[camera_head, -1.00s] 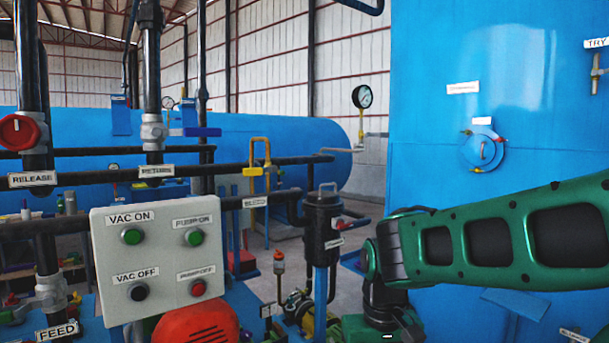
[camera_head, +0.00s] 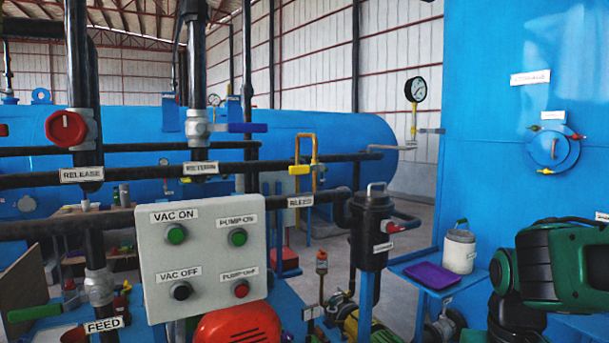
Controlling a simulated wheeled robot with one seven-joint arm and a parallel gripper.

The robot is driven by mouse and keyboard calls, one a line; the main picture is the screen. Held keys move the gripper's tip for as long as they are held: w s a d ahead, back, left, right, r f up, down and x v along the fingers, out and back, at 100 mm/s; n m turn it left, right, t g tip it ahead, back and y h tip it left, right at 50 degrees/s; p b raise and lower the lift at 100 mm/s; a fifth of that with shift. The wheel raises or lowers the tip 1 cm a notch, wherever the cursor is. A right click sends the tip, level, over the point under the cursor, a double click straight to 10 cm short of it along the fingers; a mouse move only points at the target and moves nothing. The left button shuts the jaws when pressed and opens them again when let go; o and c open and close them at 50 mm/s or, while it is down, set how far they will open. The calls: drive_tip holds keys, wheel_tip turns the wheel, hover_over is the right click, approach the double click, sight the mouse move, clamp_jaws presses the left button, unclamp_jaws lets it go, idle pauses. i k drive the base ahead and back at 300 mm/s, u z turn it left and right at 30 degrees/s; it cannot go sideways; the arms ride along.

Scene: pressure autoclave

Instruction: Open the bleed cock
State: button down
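A small label that seems to read "BLEED" (camera_head: 300,201) sits on the black horizontal pipe in the middle. Just above it is a yellow valve handle (camera_head: 299,170), lying level beside a yellow bent pipe (camera_head: 315,150). A black pot (camera_head: 371,230) stands to the right, with a small red-handled cock (camera_head: 400,227) on its right side and a label too small to read. I cannot tell for sure which of these is the bleed cock. My green and black arm shows at the lower right, apart from both. My gripper is out of view.
A grey button box (camera_head: 203,255) stands in front, with a red motor cover (camera_head: 237,326) below. A blue shelf (camera_head: 410,262) with a purple tray (camera_head: 432,275) and white canister (camera_head: 459,250) stands right.

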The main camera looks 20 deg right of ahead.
sight(293, 170)
drive_tip(key=z, duration=0.95)
drive_tip(key=k, duration=1.1)
drive_tip(key=u, duration=0.8)
drive_tip(key=i, duration=1)
drive_tip(key=z, duration=0.05)
